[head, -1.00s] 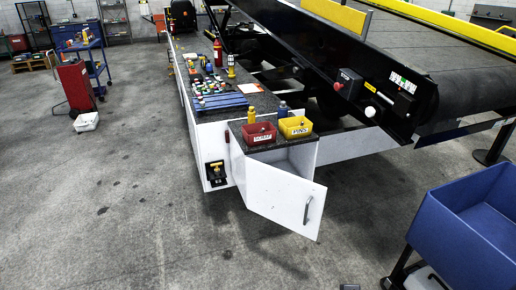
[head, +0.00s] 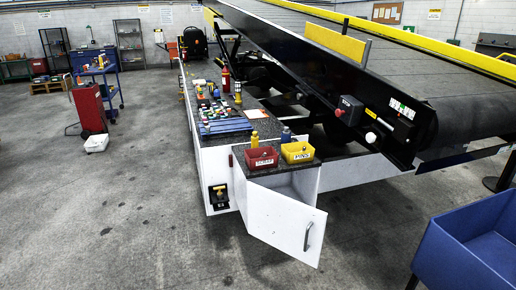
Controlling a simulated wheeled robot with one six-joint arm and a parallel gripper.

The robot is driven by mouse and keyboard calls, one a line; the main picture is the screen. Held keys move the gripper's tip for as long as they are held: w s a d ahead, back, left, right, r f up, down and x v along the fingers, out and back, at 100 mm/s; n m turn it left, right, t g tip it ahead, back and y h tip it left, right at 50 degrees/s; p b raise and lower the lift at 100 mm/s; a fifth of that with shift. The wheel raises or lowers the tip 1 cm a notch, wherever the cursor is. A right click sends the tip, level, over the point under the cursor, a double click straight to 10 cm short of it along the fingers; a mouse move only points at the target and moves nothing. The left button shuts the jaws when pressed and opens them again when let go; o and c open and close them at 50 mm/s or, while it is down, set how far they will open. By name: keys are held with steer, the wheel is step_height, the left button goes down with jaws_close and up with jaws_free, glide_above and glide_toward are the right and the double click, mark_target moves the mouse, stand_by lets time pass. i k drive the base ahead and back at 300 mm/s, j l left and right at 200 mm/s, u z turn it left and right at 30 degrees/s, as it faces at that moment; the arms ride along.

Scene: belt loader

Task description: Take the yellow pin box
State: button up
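The yellow pin box (head: 297,153) is a small open bin with a "PINS" label on its front. It sits on the dark top of a white cabinet at the near end of the belt loader, right beside a red box (head: 261,158) with a white label. Several small items seem to lie inside the yellow box, too small to make out. My gripper is not in the head view.
The cabinet door (head: 284,224) hangs open toward me. Yellow and blue bottles stand behind the boxes. The black conveyor (head: 450,95) overhangs at the right. A blue bin (head: 470,245) is at the lower right.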

mark_target(292, 154)
steer(key=i+z, duration=0.15)
steer(key=i, duration=0.35)
steer(key=i+z, duration=0.15)
steer(key=i, duration=0.35)
steer(key=i+j+z, duration=0.15)
steer(key=i, duration=0.3)
steer(key=i+j+z, duration=0.15)
steer(key=i, duration=0.35)
